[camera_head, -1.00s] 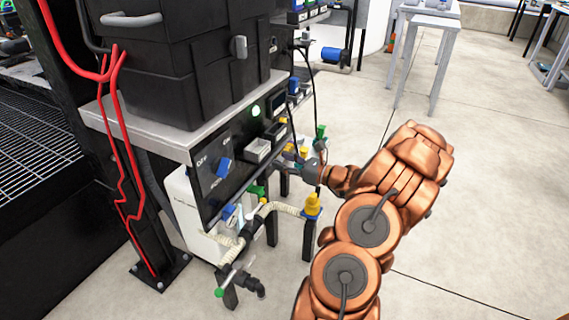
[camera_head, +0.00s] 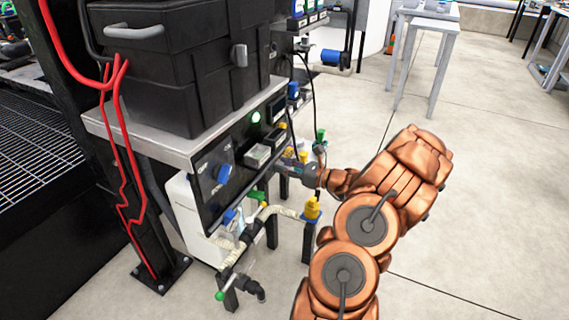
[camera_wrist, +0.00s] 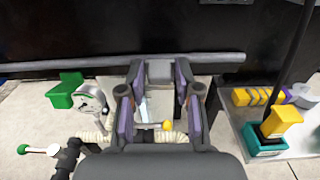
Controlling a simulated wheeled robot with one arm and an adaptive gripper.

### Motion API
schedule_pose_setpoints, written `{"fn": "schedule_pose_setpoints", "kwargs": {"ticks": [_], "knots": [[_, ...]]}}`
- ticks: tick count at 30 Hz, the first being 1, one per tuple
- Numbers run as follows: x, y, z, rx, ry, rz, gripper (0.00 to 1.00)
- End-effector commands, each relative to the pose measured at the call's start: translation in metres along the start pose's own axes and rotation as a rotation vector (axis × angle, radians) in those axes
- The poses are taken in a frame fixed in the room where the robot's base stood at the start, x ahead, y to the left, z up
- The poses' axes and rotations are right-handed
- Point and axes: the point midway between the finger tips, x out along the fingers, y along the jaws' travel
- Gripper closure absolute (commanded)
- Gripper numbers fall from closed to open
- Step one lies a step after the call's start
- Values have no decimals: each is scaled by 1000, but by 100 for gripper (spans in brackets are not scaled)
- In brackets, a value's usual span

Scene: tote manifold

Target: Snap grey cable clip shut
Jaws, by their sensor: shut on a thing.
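A grey block (camera_wrist: 160,72), which looks like the cable clip, sits between my fingertips in the wrist view. It lies at a long grey cable or pipe (camera_wrist: 222,59) running across in front of a dark panel. My gripper (camera_wrist: 159,82) is closed on this block, with one purple-padded finger on each side. Whether the clip's latch is shut cannot be told. In the head view my gripper (camera_head: 297,171) reaches in at the right end of the black panel (camera_head: 215,172); the clip cannot be made out there.
A yellow-topped valve (camera_wrist: 282,122) stands right of my gripper. A green part (camera_wrist: 65,90), a white gauge-like part (camera_wrist: 90,98) and ribbed hose (camera_wrist: 95,132) are to the left. A black case (camera_head: 175,75) sits above the panel. Open floor (camera_head: 480,200) lies at the right.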

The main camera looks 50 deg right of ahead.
Motion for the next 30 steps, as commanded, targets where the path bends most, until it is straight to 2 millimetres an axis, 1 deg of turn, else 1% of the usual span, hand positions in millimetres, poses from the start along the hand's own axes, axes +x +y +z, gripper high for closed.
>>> {"fn": "schedule_pose_setpoints", "kwargs": {"ticks": [1,6,20,30], "knots": [[2,-1,11,-1,1,0,100],[3,-1,14,-1,23,1,100],[3,-1,15,-1,117,-4,100],[5,0,16,1,260,-4,100]]}}
